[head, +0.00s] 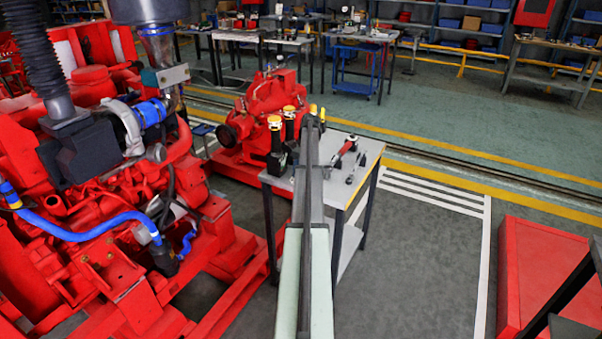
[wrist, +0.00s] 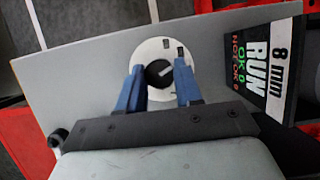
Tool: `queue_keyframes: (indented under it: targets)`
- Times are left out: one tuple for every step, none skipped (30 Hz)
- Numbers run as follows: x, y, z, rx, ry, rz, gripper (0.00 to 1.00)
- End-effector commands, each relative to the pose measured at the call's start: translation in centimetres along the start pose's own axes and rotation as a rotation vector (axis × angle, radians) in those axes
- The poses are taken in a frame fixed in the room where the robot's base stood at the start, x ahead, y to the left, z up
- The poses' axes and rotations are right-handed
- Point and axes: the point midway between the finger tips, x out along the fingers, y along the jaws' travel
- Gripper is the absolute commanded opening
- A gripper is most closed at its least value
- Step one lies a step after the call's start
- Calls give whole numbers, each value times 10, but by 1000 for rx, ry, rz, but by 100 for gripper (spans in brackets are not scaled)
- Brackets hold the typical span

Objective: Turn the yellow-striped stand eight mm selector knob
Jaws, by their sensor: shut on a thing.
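In the wrist view, a black selector knob (wrist: 158,73) with a pale pointer line sits in a white round dial (wrist: 152,52) on a flat grey surface. A black label plate (wrist: 262,70) to its right reads "8 mm RUN", with green and red lines below. My gripper (wrist: 161,80) has its two blue fingers on either side of the knob, shut on it. In the head view, dark stands with yellow tops (head: 275,142) are on the grey table beside my arm. My gripper and the knob are hidden there, and I cannot make out the stripes.
The grey table (head: 368,152) also carries a red-and-black tool (head: 345,150) to the right of my arm. A large red engine (head: 100,200) fills the left, with a red pump (head: 262,112) behind the table. A red cabinet (head: 540,270) stands right; the floor between is clear.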

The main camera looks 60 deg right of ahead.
Motion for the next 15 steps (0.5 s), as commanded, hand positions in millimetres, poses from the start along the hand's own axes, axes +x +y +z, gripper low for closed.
queue_keyframes:
  targets:
    - [0,-1,-1,-41,0,18,4]
    - [0,-2,0,-68,0,29,4]
    - [0,-2,0,-103,1,44,4]
    - [0,-2,0,-130,1,55,4]
    - [0,-2,0,-156,1,66,4]
    - [0,-2,0,-191,0,81,4]
    - [0,-3,0,-217,0,91,4]
    - [0,-3,0,-243,0,102,4]
    - [0,-3,0,-278,0,117,4]
    - [0,-3,0,-304,0,127,4]
    - [0,-3,0,-329,1,138,4]
    - [0,-3,0,-362,1,151,4]
    - [0,-3,1,-387,1,161,4]
    - [0,-3,1,-411,1,172,4]
    - [0,-4,1,-442,1,184,4]
